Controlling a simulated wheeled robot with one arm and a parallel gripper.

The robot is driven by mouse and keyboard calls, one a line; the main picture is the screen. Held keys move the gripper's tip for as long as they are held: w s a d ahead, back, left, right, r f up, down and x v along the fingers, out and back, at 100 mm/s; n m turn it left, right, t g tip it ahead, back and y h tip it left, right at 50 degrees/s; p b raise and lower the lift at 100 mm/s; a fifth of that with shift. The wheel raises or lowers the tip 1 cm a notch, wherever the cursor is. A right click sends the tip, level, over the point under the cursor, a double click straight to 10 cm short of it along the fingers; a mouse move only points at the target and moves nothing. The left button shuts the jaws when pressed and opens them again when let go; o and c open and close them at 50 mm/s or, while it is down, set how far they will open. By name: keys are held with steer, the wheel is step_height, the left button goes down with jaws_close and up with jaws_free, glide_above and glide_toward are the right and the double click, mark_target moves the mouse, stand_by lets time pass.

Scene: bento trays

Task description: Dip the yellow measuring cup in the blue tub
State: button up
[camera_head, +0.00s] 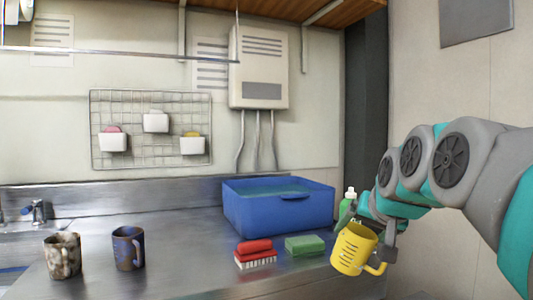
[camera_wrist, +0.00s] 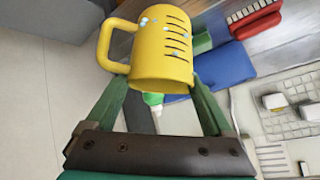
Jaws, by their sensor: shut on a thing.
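The yellow measuring cup (camera_head: 353,251) is held by my gripper (camera_head: 372,228) at the right end of the counter. It is a little tilted, with its handle toward the right. In the wrist view the cup (camera_wrist: 165,55) sits between the two green fingers of my gripper (camera_wrist: 160,90), with dark marking lines and pale drop-like spots on its side. The blue tub (camera_head: 300,212) stands on the counter behind and left of the cup, with teal-green contents near its rim. The cup is outside the tub. A blue surface, likely the tub (camera_wrist: 225,66), shows partly behind the cup in the wrist view.
A red brush (camera_head: 255,259) and a green sponge (camera_head: 304,245) lie before the tub. A green bottle (camera_head: 346,205) stands right of the tub, partly hidden by my arm. A blue mug (camera_head: 128,248) and a mottled mug (camera_head: 62,256) stand left. Bare counter lies between the mugs and brush.

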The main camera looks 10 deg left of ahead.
steer(key=s+a+r+n+g+y, duration=0.1)
steer(key=a+r, duration=0.1)
steer(key=r, duration=0.5)
steer(key=s+a+r+n+y, duration=0.1)
steer(key=s+a+r+n, duration=0.1)
steer(key=r, duration=0.5)
steer(key=shift+s+r+g, duration=0.25)
steer(key=shift+r+g, duration=0.1)
steer(key=shift+g, duration=0.05)
